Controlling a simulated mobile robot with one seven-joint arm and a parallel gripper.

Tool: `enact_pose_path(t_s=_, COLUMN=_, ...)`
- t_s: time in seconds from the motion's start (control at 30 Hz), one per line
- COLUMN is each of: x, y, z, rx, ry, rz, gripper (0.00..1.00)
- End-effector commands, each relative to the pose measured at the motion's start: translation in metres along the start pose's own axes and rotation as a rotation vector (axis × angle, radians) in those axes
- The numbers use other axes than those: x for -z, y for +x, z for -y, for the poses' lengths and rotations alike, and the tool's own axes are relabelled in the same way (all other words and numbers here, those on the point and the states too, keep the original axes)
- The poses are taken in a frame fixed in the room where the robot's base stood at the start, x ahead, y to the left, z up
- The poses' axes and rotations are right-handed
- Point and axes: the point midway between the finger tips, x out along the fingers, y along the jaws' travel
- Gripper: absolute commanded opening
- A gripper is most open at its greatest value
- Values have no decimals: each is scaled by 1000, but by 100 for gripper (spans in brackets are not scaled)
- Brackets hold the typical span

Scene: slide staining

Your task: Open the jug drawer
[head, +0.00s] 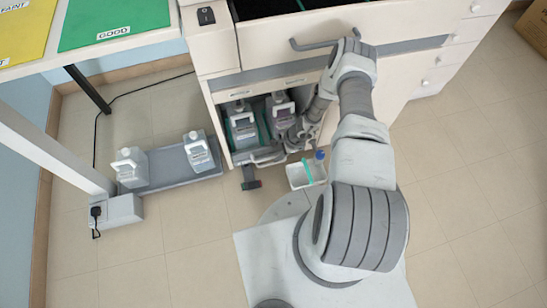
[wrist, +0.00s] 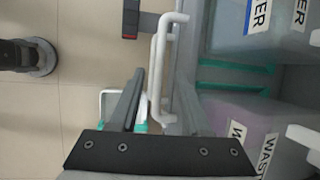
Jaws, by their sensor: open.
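The jug drawer is low in the white cabinet, with a pale bar handle (head: 266,158) at its front. Two jugs stand inside the compartment, a bluish one (head: 242,128) and a purplish one (head: 279,108). My gripper (head: 290,143) is low in front of the compartment and partly hidden by my arm. In the wrist view my gripper (wrist: 156,85) is open, with the drawer handle (wrist: 161,65) near its fingers. I cannot tell whether they touch it. The labelled jugs, "WATER" type (wrist: 278,20) and "WASTE" (wrist: 250,138), lie to the right of the handle.
An upper drawer (head: 330,32) with a dark interior and grey handle is above, behind my arm. A white tray (head: 296,178) with teal items is on the floor nearby. Two more jugs (head: 131,167) (head: 198,150) stand on a low grey platform at left.

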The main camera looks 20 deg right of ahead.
Motion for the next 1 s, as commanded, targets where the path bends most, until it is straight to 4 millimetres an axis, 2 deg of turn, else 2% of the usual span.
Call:
enact_pose_path(t_s=0.03, x=1, y=12, z=-2, rx=-2, ry=-1, rz=0, gripper=47)
enact_pose_path(t_s=0.2, x=0, y=25, z=0, rx=-1, ry=-1, rz=0, gripper=47)
enact_pose_path(t_s=0.53, x=0, y=27, z=0, rx=0, ry=0, rz=0, gripper=47)
enact_pose_path(t_s=0.57, x=0, y=27, z=0, rx=0, ry=0, rz=0, gripper=45)
enact_pose_path(t_s=0.8, x=0, y=27, z=0, rx=0, ry=0, rz=0, gripper=2)
enact_pose_path(t_s=1.0, x=0, y=27, z=0, rx=0, ry=0, rz=0, gripper=0)
